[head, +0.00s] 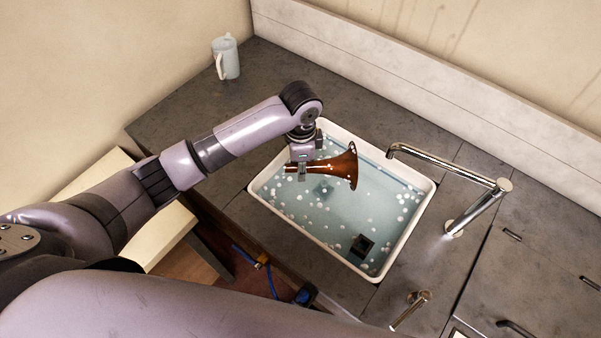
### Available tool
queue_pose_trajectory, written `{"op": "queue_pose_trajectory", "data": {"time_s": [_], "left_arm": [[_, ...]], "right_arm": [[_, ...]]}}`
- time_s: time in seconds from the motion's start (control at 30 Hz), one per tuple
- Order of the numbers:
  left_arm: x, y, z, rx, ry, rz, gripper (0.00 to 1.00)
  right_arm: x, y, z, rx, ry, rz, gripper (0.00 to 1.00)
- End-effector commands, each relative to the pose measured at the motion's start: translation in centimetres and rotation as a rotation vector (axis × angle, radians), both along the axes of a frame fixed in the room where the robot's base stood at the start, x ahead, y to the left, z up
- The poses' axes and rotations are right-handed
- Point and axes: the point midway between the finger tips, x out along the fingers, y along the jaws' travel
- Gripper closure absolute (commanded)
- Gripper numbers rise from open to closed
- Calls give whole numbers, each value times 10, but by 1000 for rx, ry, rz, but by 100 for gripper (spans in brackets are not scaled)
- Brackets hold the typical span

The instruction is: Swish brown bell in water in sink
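The brown bell (338,166) is a glossy flared horn piece over the left back part of the sink, with its wide mouth facing right. My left gripper (303,172) is at the bell's narrow left end, with its fingers around the tube, and looks shut on it. The sink (408,253) is white-rimmed and holds bluish water (325,225) with scattered suds. I cannot tell whether the bell touches the water. My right gripper is not in view.
A chrome faucet (465,205) arches over the sink's right edge. A dark square piece (362,246) shows in the sink.

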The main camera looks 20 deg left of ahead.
Motion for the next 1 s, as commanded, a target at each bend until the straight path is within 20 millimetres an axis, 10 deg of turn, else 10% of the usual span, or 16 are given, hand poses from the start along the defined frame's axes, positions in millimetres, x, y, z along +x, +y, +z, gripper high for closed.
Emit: {"op": "queue_pose_trajectory", "data": {"time_s": [0.43, 1.0], "left_arm": [[1, 0, 51, -1, -3, 0, 100], [0, 0, 56, 0, 0, 0, 100]], "right_arm": [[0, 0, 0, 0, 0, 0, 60], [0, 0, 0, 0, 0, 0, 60]]}}
